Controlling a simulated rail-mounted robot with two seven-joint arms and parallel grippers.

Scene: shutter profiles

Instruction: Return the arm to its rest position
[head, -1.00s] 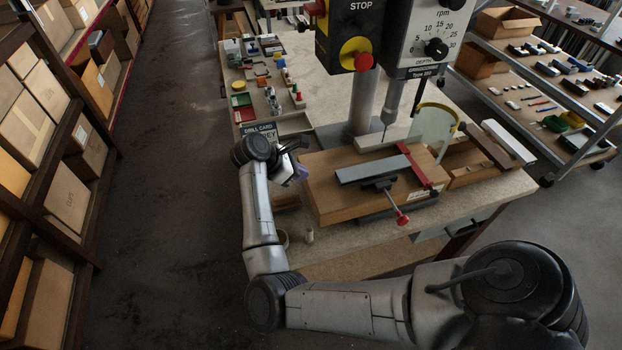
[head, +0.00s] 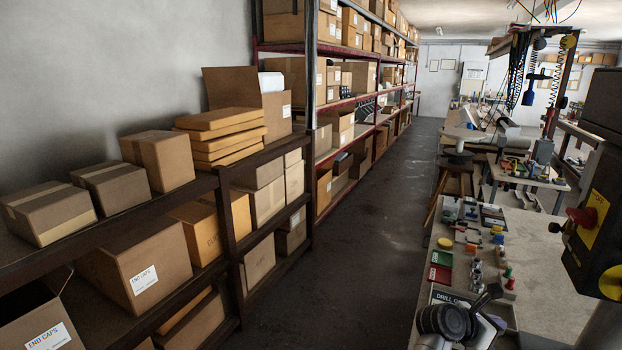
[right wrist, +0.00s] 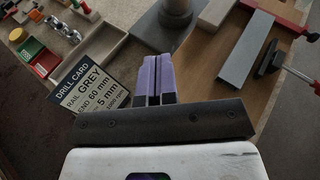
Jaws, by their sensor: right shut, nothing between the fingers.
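My right gripper (head: 497,321) shows at the bottom right of the head view, only partly, beside the drill card (head: 455,298) at the left edge of the drill bench (head: 550,262). In the right wrist view its two purple fingers (right wrist: 160,78) are together, with nothing between them. The drill card (right wrist: 93,87), reading rail grey, lies left of the fingers in that view. My left gripper is not in view.
The drill press housing (head: 600,215) stands at the right edge. Small parts and a green-and-red tray (head: 440,267) lie on the bench. Shelves with cardboard boxes (head: 135,265) line the left. The aisle floor (head: 345,270) between is clear. A stool (head: 457,170) stands farther back.

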